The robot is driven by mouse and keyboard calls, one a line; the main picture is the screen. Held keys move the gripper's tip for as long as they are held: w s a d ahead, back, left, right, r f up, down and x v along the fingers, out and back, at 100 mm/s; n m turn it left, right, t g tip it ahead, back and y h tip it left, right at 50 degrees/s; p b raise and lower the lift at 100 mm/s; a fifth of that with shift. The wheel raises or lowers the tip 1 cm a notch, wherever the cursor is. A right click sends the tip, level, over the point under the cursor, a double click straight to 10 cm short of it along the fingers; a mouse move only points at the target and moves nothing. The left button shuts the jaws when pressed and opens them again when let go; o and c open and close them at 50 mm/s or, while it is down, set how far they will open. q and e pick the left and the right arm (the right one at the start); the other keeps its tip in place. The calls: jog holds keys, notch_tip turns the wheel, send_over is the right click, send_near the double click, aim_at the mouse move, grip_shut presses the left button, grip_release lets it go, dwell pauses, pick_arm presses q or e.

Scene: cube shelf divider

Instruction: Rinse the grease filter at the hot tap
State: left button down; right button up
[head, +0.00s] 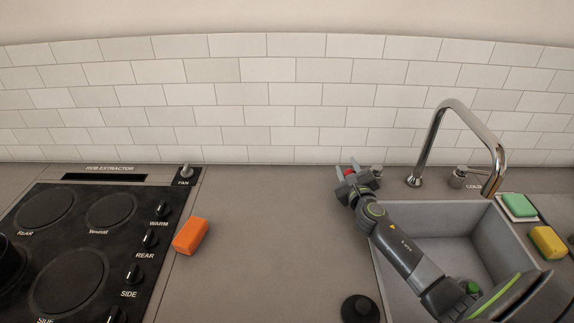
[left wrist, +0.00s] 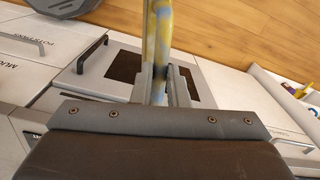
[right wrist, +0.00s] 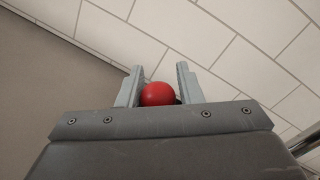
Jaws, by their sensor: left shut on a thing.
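A thin, long thing mottled yellow and grey-blue, which looks like the grease filter (left wrist: 160,40) seen edge-on, is between the fingers of my left gripper (left wrist: 165,88). That gripper is shut on it, in front of the cabinets, and is outside the head view. My right gripper (head: 358,175) is at the back of the counter, left of the tap (head: 450,108). Its fingers are spread around a red round knob (right wrist: 158,93), apparently the hot tap's; any label is hidden. I cannot tell whether they touch it. The sink (head: 455,253) is partly covered by my right arm.
The cold knob (head: 459,177) stands right of the tap. A green sponge (head: 518,204) and a yellow sponge (head: 548,242) are right of the sink. An orange block (head: 191,236) lies beside the hob (head: 135,215). The counter between hob and sink is mostly clear.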

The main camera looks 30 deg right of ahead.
jog(key=shift+f, duration=0.1)
grip_shut()
pick_arm(q)
jog(key=shift+r, duration=0.15)
pick_arm(e)
jog(key=shift+s+n+y, duration=0.45)
jog(key=shift+n+y, duration=0.05)
jog(key=shift+y, duration=0.3)
pick_arm(q)
jog(key=shift+f, duration=0.35)
pick_arm(e)
jog(key=shift+s+a+f+n+t+y, duration=0.15)
jog(key=shift+s+n+t+y, duration=0.4)
jog(key=shift+y, duration=0.35)
jog(key=shift+s+a+n+y, duration=0.1)
jog(key=shift+a+n+y, duration=0.05)
jog(key=shift+n+y, duration=0.15)
jog(key=o, duration=0.7)
grip_release()
jog(key=shift+c, duration=0.2)
pick_arm(q)
jog(key=shift+b, duration=0.3)
